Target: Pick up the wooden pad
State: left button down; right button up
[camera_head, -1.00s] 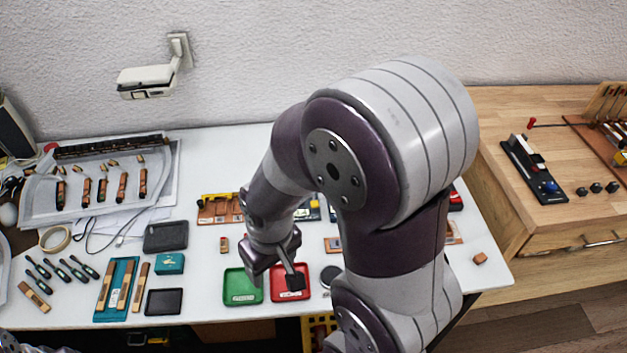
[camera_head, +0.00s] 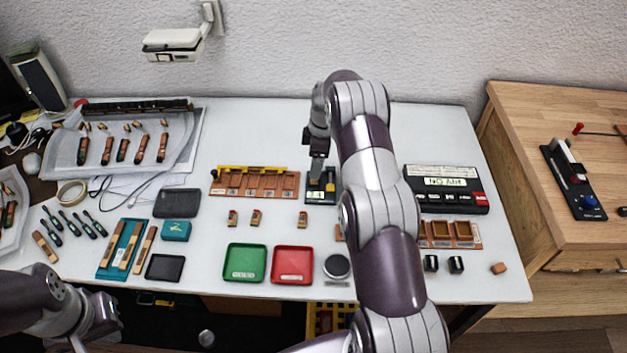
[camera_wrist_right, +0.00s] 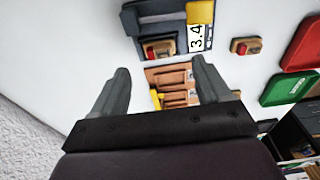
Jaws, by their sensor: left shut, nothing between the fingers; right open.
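I cannot tell which pad is meant. My right gripper (camera_wrist_right: 160,64) is open and empty above the table near the scale (camera_head: 321,192). My left gripper (camera_head: 108,318) is shut and empty at the lower left, away from the pads.
A green tray (camera_head: 245,262) and a red tray (camera_head: 292,264) lie near the front edge. An orange rack (camera_head: 255,184) is left of the scale. A black display box (camera_head: 447,188) is at right. My right arm crosses the table's middle.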

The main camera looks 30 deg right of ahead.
notch_tip(320, 180, down, 4)
jog(key=shift+f+p, duration=0.1)
jog(key=shift+p, duration=0.3)
jog(key=shift+w+a+f, duration=0.1)
jog(key=shift+f, duration=0.2)
jog(key=c, duration=1.1)
jog(key=shift+r, duration=0.15)
